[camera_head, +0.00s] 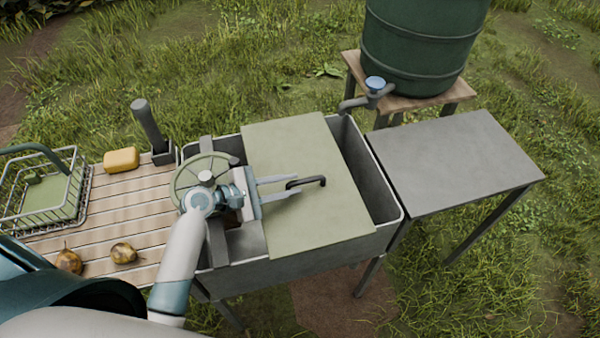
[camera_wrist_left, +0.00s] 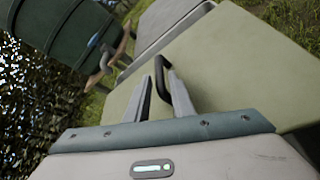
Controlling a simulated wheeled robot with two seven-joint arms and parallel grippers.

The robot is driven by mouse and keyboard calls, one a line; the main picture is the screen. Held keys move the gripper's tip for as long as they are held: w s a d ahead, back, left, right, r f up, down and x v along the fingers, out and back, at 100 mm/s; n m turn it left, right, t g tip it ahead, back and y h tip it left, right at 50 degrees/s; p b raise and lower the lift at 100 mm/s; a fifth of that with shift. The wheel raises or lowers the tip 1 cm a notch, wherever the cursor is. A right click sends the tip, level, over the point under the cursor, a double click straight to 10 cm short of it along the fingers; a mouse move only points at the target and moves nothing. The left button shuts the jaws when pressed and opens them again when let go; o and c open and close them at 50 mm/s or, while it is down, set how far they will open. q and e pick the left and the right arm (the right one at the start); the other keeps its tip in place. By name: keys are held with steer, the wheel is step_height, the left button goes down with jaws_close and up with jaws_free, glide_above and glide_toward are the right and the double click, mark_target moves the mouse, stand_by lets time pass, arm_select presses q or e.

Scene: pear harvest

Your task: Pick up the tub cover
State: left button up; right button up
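The tub cover (camera_head: 318,218) is a flat pale green board lying across the grey tub (camera_head: 298,272). It has a black bar handle (camera_head: 313,181) near its middle. My left gripper (camera_head: 293,186) is over the cover, its fingers apart and pointing at the handle, whose near end appears between the fingertips. In the left wrist view the cover (camera_wrist_left: 235,65) fills the right side, and the handle (camera_wrist_left: 146,58) shows between the two fingers (camera_wrist_left: 168,75). I cannot tell whether they touch it. My right gripper is not in view.
A wheel-like rim (camera_head: 183,172) shows behind my wrist at the tub's left. A slatted table (camera_head: 100,215) at left holds a wire basket (camera_head: 75,208), a yellow block (camera_head: 121,160) and two pears. A bare grey table (camera_head: 455,160) stands right, below a green barrel (camera_head: 420,45) with a tap.

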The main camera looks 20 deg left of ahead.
mark_target(298, 182)
arm_select(q)
steer(key=x, duration=0.5)
steer(key=shift+p, duration=0.4)
steer(key=shift+r, duration=0.1)
jaws_close()
